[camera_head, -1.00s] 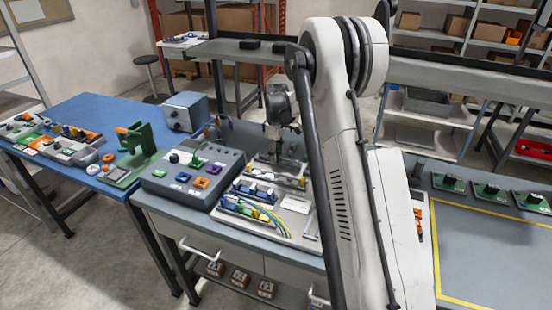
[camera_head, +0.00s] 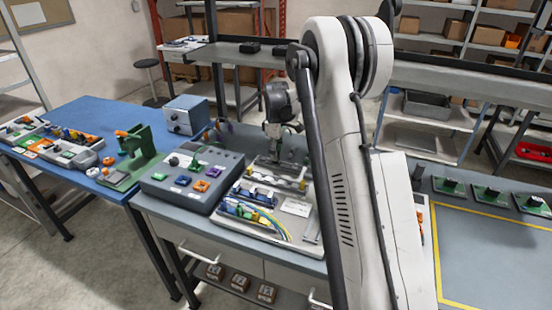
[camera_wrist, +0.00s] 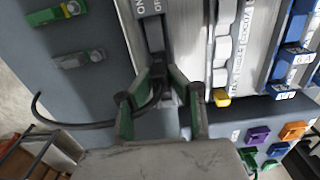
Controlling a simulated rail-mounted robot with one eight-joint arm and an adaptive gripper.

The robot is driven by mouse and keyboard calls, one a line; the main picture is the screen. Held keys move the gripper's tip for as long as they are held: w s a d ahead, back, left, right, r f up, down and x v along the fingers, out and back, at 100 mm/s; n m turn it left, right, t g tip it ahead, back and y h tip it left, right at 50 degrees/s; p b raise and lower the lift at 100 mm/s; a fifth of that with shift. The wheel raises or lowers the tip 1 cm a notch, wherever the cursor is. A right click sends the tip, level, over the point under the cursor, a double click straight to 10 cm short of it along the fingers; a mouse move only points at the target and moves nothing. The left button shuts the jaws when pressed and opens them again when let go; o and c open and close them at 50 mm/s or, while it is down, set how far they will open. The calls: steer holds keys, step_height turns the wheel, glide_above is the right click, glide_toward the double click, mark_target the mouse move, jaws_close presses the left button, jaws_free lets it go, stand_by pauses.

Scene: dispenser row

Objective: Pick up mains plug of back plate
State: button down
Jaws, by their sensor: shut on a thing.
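The mains plug (camera_wrist: 155,38) is a dark block in the wrist view, by the ON/OFF lettering on the pale back plate (camera_wrist: 184,50). A black cable (camera_wrist: 95,125) loops from between my fingers to the left. My gripper (camera_wrist: 168,88), with green inner pads, is shut on the plug's near end; the fingers hide part of it. I cannot tell whether the plug is clear of its socket. In the head view my gripper (camera_head: 280,145) is small, over the back plate (camera_head: 276,171), and the plug cannot be made out.
A grey control box (camera_head: 195,178) with coloured buttons stands left of the plate. A tray with blue-yellow parts and wires (camera_head: 250,212) lies in front. A green press (camera_head: 140,155) stands on the blue table. A yellow-edged area (camera_head: 490,250) at right is clear.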

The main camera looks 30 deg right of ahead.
steer(key=r, duration=0.1)
steer(key=a+r, duration=0.1)
steer(key=r, duration=0.1)
steer(key=shift+s, duration=0.2)
steer(key=s+a+r+b, duration=0.1)
steer(key=s+a+r, duration=0.3)
steer(key=a, duration=0.6)
step_height(320, 180, up, 2)
steer(key=shift+r+b, duration=0.15)
steer(key=shift+b, duration=0.25)
steer(key=shift+r+p, duration=0.5)
steer(key=shift+r, duration=0.6)
step_height(320, 180, up, 3)
steer(key=shift+f+p, duration=0.1)
steer(key=shift+p, duration=0.5)
